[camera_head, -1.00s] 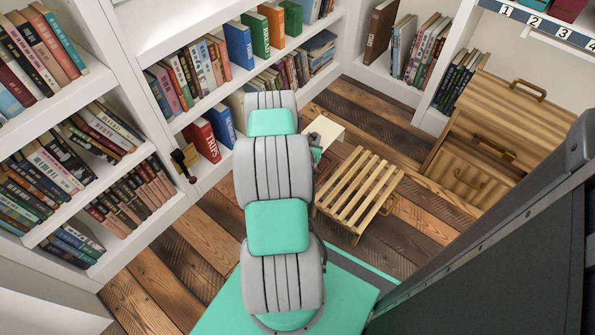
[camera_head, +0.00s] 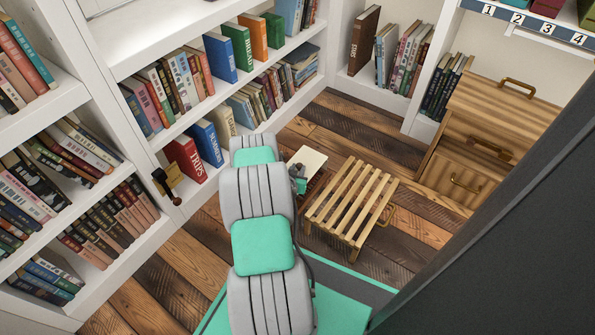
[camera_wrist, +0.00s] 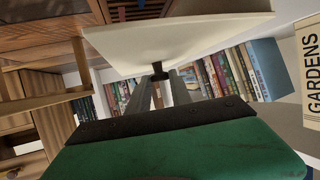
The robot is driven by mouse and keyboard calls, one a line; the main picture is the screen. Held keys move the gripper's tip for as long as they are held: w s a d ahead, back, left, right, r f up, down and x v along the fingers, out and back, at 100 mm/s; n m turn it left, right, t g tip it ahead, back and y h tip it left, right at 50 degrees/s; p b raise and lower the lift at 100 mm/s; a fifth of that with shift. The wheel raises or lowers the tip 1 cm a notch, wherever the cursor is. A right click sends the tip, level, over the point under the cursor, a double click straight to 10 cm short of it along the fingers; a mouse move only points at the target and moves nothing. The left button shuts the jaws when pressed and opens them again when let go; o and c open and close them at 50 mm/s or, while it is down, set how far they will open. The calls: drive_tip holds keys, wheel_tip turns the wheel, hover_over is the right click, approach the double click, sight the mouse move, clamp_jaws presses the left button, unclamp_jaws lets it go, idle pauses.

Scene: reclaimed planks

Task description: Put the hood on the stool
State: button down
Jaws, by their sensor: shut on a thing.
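The hood (camera_head: 309,162) is a cream, flat-faced piece. In the head view it is beyond the upper left corner of the stool, partly hidden by my arm. In the wrist view the hood (camera_wrist: 180,38) spans the top, its broad cream face towards the camera. My gripper (camera_wrist: 160,80) is shut on a small dark part below that face. In the head view my gripper is mostly hidden behind my arm. The stool (camera_head: 350,200) is low, with a slatted light-wood top. It stands upright and its slats look bare.
White bookshelves (camera_head: 125,62) line the left and back. A wooden drawer cabinet (camera_head: 485,130) with brass handles stands right of the stool. A dark latch-like fitting (camera_head: 167,184) juts from the left shelf. Plank floor (camera_head: 360,125) is clear behind the stool.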

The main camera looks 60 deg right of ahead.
drive_tip(key=shift+f, duration=0.6)
drive_tip(key=c, duration=1.2)
unclamp_jaws()
drive_tip(key=shift+o, duration=0.2)
drive_tip(key=shift+r, duration=0.1)
